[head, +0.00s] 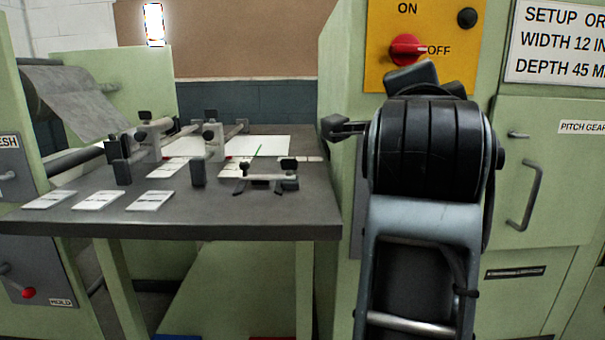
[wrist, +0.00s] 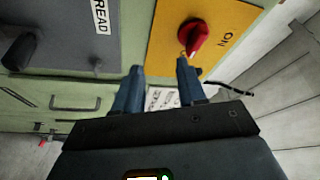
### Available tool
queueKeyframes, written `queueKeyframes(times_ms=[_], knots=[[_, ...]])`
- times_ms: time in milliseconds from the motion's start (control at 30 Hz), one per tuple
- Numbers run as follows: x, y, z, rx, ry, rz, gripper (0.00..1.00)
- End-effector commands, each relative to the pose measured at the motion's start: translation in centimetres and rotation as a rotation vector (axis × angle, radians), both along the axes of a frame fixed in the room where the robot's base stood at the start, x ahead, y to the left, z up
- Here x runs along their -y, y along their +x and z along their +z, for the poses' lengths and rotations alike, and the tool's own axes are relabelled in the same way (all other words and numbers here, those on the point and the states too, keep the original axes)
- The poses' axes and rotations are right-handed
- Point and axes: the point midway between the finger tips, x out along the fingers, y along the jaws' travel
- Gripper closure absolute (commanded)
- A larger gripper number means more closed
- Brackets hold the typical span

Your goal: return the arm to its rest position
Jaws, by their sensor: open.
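My arm (head: 430,150) rises in front of the green machine at the right of the head view. My gripper (wrist: 160,70) shows in the wrist view with its two fingers apart and nothing between them. In the head view I cannot make out its fingers behind the arm. A red knob (head: 407,48) on a yellow ON/OFF plate (head: 385,75) is just above the arm's top. The knob also shows in the wrist view (wrist: 197,38), close to the right fingertip; I cannot tell whether they touch.
A dark table (head: 270,222) at the left holds several white cards and small clamp-like fixtures (head: 268,178). Green cabinet doors with a handle (head: 530,195) are right of the arm. A grey panel (wrist: 75,35) marked READ shows in the wrist view.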

Motion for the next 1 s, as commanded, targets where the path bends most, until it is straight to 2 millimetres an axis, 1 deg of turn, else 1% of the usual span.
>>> queueKeyframes(times_ms=[33, 267, 400, 467, 600, 767, 900, 967, 1000], knots=[[0.4, -0.2, -1.9, -0.016, -0.079, 0.002, 0.60], [1.6, -1.8, -9.1, -0.069, -0.397, 0.040, 0.60], [2.5, -3.6, -13.8, -0.110, -0.566, 0.075, 0.60], [2.9, -4.6, -15.8, -0.129, -0.631, 0.093, 0.60], [3.8, -7.4, -20.5, -0.174, -0.771, 0.139, 0.60], [4.8, -11.4, -25.5, -0.227, -0.903, 0.197, 0.60], [5.6, -15.6, -29.3, -0.273, -0.994, 0.249, 0.60], [5.9, -17.6, -30.8, -0.292, -1.026, 0.271, 0.60], [6.0, -19.0, -31.7, -0.304, -1.045, 0.287, 0.60]])
